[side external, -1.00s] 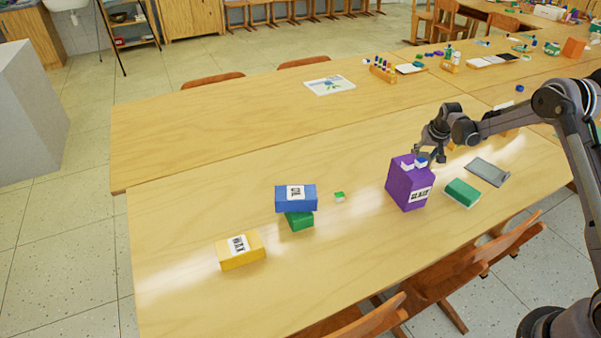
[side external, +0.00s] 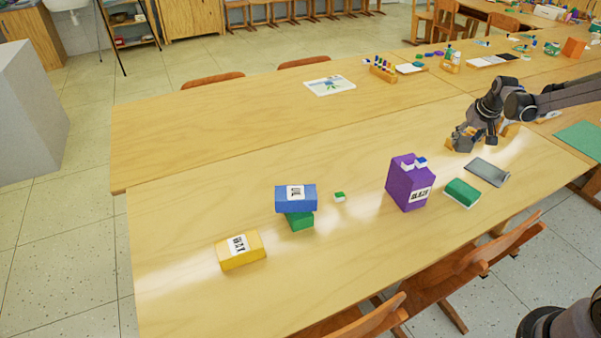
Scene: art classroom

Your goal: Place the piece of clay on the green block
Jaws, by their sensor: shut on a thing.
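My gripper (side external: 474,138) is low over the right part of the near table, shut on a small grey-tan lump that looks like the piece of clay (side external: 462,144). The fingers partly hide it, and I cannot tell whether it touches the table. A green block (side external: 302,221) lies left of centre, with a blue block (side external: 296,199) labelled OIL resting on top of it. Another green block (side external: 462,191) with a pale underside lies nearer my gripper, right of the purple block. A tiny green and white block (side external: 339,197) sits between them.
The tall purple block (side external: 408,186) bears small white and blue pieces. A grey flat tool (side external: 487,172) lies just in front of my gripper. A yellow block (side external: 240,250) labelled WAX lies at the left front.

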